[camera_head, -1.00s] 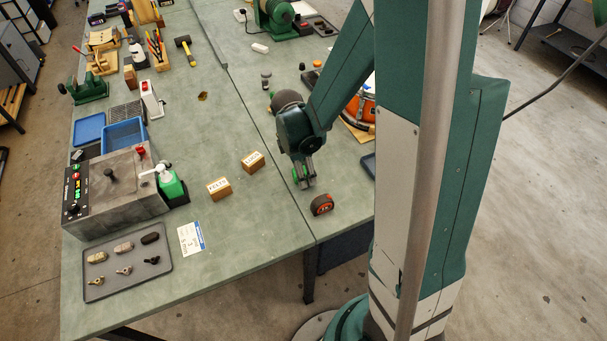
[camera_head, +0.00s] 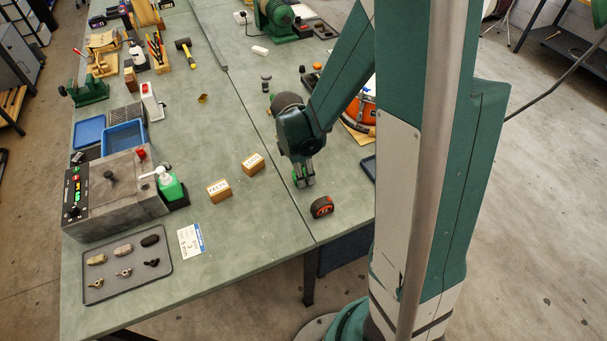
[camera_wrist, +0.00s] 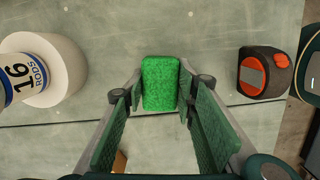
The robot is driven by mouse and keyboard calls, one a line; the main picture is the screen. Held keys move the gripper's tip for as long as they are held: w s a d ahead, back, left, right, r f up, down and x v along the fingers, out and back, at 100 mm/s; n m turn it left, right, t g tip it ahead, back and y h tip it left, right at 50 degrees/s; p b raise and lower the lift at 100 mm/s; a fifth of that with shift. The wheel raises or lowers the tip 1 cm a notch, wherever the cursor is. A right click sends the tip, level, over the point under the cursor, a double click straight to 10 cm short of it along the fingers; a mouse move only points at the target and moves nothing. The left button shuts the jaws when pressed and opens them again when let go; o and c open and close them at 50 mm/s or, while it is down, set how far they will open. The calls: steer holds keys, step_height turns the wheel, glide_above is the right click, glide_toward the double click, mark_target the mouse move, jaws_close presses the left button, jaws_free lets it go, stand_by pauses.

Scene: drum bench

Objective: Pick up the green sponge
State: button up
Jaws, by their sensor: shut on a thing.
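The green sponge (camera_wrist: 160,84) is a bright green block with rounded corners, seen in the wrist view between the two fingers. My gripper (camera_wrist: 160,98) is shut on it, with a pad close against each long side. In the head view my gripper (camera_head: 304,184) points down at the bench, and only a little green of the sponge shows by its fingertips. Whether the sponge touches the bench is hard to tell.
A black and orange tape measure (camera_head: 321,207) stands close by; it is on the right in the wrist view (camera_wrist: 265,73). A white round thing marked 16 RODS (camera_wrist: 45,72) is on the left there. Two wooden blocks (camera_head: 219,190) (camera_head: 253,164) lie left of my gripper. Bench between is clear.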

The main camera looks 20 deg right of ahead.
steer(key=shift+r+p, duration=0.8)
steer(key=shift+r, duration=4.15)
steer(key=shift+w+d, duration=0.1)
